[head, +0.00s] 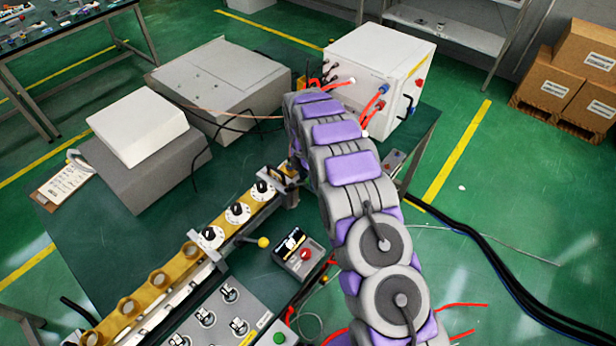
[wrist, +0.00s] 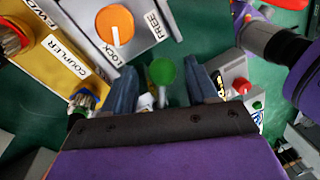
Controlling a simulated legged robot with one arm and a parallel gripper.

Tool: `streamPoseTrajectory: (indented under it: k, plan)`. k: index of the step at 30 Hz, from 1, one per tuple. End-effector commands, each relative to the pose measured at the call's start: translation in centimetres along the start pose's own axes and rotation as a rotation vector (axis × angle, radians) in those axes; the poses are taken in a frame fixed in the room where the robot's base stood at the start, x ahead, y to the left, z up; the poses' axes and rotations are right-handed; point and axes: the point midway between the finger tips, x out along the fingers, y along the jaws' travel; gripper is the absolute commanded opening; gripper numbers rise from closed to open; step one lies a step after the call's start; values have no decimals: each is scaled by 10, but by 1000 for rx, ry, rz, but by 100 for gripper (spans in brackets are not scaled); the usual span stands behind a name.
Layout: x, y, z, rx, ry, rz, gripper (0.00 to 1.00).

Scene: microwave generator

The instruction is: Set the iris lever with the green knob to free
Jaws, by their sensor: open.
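The green knob (wrist: 161,71) of the iris lever shows in the wrist view, between the two blue fingers of my gripper (wrist: 163,78). The fingers are open, with a visible gap on each side of the knob. The lever's shaft is mostly hidden below the knob. Just above, a grey plate (wrist: 172,42) carries an orange round dial (wrist: 115,25) with a white pointer line. The plate is marked LOCK and FREE, and the line points toward the LOCK side. In the head view my arm hides the green knob and my gripper.
A yellow COUPLER part (wrist: 62,75) lies left of my fingers. A control box with a red button (wrist: 241,86) is at the right. In the head view, a yellow rail (head: 170,275), a yellow-knobbed lever (head: 263,242) and a white box (head: 380,70) stand on the crowded table.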

Motion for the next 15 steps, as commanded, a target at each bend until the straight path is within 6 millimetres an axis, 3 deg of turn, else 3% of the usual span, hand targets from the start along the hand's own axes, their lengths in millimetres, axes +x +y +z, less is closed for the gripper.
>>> streamPoseTrajectory:
  k: [7, 15]
  plan:
    - [-20, 0, 0, 0, -1, 3, 58]
    - [-79, 1, 1, 1, -2, 4, 58]
